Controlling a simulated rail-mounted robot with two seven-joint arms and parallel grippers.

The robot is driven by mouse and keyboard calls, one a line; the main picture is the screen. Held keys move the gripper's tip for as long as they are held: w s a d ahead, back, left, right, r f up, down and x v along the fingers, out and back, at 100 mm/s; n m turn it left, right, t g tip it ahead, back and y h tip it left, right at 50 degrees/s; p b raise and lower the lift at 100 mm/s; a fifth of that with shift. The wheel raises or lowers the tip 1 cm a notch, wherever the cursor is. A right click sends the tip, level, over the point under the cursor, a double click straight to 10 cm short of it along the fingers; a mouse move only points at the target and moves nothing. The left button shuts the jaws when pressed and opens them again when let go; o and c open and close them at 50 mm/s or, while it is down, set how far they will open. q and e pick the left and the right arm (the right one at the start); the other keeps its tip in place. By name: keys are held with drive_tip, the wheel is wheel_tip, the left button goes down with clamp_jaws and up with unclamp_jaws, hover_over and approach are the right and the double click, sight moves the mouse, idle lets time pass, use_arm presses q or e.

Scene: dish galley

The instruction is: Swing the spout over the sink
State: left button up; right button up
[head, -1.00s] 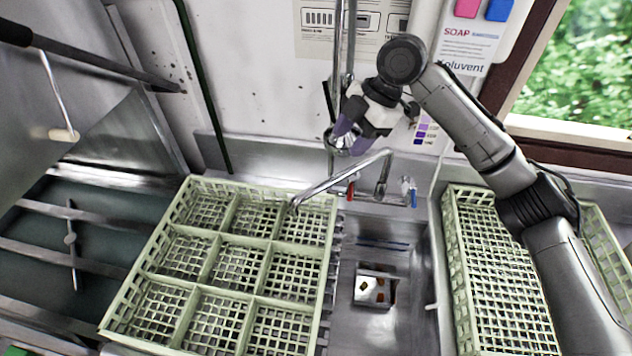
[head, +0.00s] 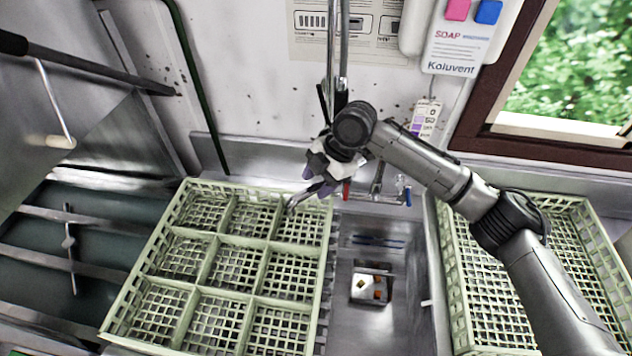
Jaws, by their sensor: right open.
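The metal spout (head: 299,199) comes from the faucet at the back of the sink (head: 398,275) and points left. The gripper and wrist hide the middle of the spout. I cannot tell whether the fingers touch it or straddle it. The red tap handle (head: 346,190) and the blue tap handle (head: 408,196) flank the faucet. My left gripper is not in view.
A green compartment rack (head: 213,236) stands left of the basin, and another green rack (head: 447,262) stands right, partly under my right arm. A vertical pipe (head: 343,45) runs down the wall behind the gripper. A square drain strainer (head: 371,286) holds orange bits.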

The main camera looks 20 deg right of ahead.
drive_tip(key=shift+a+f, duration=0.25)
drive_tip(key=shift+f, duration=0.35)
clamp_jaws()
